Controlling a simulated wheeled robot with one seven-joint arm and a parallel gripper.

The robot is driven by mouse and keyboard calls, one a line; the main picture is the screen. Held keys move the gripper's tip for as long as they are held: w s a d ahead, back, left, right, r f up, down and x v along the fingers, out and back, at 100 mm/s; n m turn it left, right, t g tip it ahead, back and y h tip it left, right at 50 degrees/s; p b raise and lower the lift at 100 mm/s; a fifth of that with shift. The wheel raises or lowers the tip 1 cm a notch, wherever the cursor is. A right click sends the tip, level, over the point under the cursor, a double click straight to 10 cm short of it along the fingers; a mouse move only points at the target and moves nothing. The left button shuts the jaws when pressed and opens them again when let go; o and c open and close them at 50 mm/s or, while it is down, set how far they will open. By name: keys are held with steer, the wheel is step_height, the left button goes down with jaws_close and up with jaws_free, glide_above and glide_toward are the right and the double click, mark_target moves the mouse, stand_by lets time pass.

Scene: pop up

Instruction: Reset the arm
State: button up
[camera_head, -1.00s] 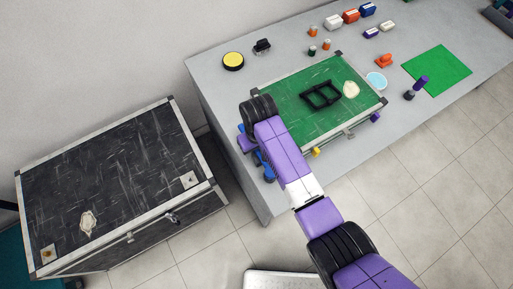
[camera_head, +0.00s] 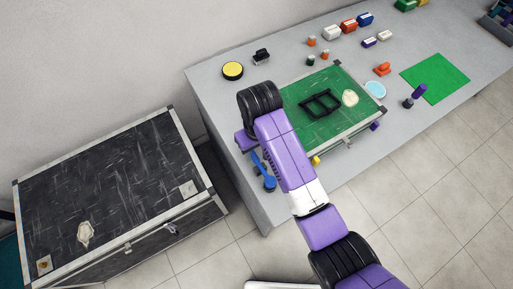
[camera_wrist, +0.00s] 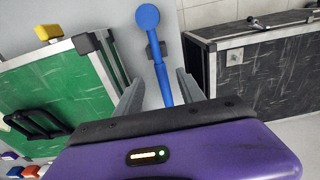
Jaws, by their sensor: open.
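My purple and black arm reaches from the lower right over the near left part of the grey table (camera_head: 222,118) in the head view. My gripper shows in the wrist view (camera_wrist: 160,88) with two grey fingers apart, and nothing is held between them. A blue tool with a round end (camera_wrist: 158,60) lies on the table beyond and between the fingers. It also shows in the head view (camera_head: 268,178), at the table's near left edge below my arm. The gripper's fingers are hidden behind the arm in the head view.
A green-topped case (camera_head: 300,136) with a black frame (camera_head: 320,103) on it lies right of my arm. A black case (camera_head: 110,190) stands left of the table. A yellow disc (camera_head: 233,70), a black stamp (camera_head: 262,56) and several small boxes sit farther back. A green mat (camera_head: 436,78) lies right.

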steer(key=w+a+r+m+t+y, duration=0.1)
steer(key=w+a+r+t+y, duration=0.3)
steer(key=w+r+t, duration=0.3)
steer(key=s+d+r+m+t+h+b, duration=0.1)
steer(key=s+d+r+m+t, duration=0.15)
steer(key=s+d, duration=0.65)
steer(key=s+d+r+m+t+h+b, duration=0.1)
steer(key=s+d+r+t, duration=0.3)
steer(key=s+d, duration=0.55)
steer(key=s+d+r+m+t+h+b, duration=0.15)
steer(key=s+d+r+t, duration=0.35)
steer(key=s, duration=0.8)
steer(key=s+d+f+g, duration=0.2)
steer(key=s+f+g, duration=0.1)
steer(key=s, duration=0.3)
steer(key=shift+s+d+f+m+g+h, duration=0.3)
steer(key=shift+s+d+m+g+h, duration=0.15)
steer(key=shift+g, duration=0.1)
steer(key=shift+w, duration=0.1)
